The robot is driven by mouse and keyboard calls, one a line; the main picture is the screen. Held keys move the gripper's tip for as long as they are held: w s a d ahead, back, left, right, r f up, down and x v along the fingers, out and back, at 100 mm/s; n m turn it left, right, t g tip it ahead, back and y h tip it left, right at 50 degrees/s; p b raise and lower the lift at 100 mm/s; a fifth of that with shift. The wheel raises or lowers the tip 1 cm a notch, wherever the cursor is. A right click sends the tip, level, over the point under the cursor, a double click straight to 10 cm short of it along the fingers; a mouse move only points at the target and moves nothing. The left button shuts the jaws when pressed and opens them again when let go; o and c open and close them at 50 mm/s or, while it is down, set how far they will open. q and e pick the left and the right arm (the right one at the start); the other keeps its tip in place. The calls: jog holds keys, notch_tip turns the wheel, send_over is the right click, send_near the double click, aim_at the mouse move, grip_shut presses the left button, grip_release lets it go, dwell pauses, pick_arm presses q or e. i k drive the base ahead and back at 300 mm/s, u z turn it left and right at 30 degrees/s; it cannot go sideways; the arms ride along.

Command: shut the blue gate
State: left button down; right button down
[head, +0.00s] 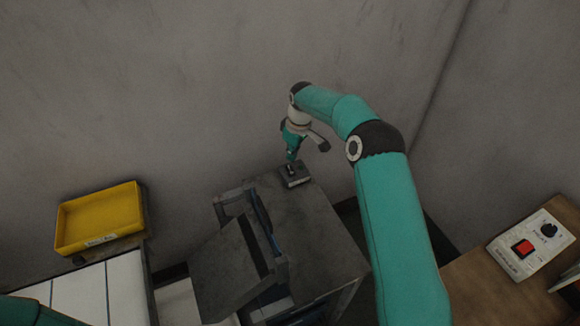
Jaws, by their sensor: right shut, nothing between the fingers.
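My right gripper (291,157) is shut and empty. It points down just above a small dark block (295,178) on the back of a grey cabinet top. A dark frame stands at the left edge of that top, with a narrow dark blue part (265,219) along it that looks like the blue gate. Much of this part is hidden by the frame, and I cannot tell if it is open or shut. My right gripper is apart from it, behind and to its right. My left gripper is out of view; only a bit of my left arm shows at the bottom left.
A sloping grey panel (219,270) lies left of the frame. A yellow tray (99,244) sits at the left behind a white tiled surface (75,297). A control box with a red switch (522,248) lies on a brown table at the right. The cabinet top (318,240) is mostly bare.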

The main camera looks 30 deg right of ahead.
aim_at(265, 222)
jog(key=k, duration=1)
